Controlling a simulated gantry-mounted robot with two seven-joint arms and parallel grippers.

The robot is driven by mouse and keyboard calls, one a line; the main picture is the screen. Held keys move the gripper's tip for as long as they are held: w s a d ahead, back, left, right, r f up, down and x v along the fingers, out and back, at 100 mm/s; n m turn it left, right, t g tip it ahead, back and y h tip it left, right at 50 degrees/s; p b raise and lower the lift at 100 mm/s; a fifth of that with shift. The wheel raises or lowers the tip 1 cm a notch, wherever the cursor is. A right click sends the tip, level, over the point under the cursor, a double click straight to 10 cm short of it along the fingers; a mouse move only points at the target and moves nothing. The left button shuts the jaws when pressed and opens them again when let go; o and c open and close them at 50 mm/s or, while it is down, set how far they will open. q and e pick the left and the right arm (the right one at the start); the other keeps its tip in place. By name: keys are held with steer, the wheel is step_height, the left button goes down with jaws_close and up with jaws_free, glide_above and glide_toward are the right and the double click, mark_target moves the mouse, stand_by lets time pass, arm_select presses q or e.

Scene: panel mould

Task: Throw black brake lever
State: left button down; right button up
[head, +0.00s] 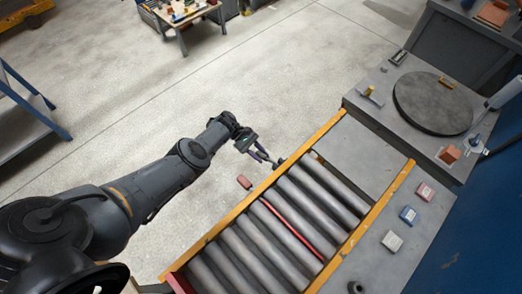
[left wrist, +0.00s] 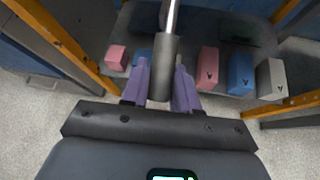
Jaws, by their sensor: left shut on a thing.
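The black brake lever shows in the left wrist view as a black cylindrical grip (left wrist: 163,68) on a shiny metal rod. My left gripper (left wrist: 161,90) has its two purple fingers on either side of the grip and is shut on it. In the head view my left gripper (head: 264,158) is at the far left side of the roller conveyor, beside its yellow rail. A small dark end of the lever (head: 280,161) shows just past the fingertips; the rest is too small to make out there. My right gripper is in neither view.
The roller conveyor (head: 262,227) has yellow rails and one red roller (head: 290,228). A reddish block (head: 244,182) is left of it. A round turntable (head: 433,103) stands beyond. Open floor lies left.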

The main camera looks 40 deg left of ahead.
arm_select(q)
steer(key=shift+d+f+h, duration=0.1)
steer(key=shift+f+h, duration=0.2)
steer(key=shift+f, duration=0.15)
steer(key=shift+s, duration=0.1)
steer(key=c, duration=0.9)
jaws_free()
steer(key=shift+d, duration=0.1)
steer(key=shift+r, duration=0.15)
steer(key=v, duration=1)
steer(key=shift+a+r+b, duration=0.1)
steer(key=shift+a+b, duration=0.2)
steer(key=shift+a, duration=0.1)
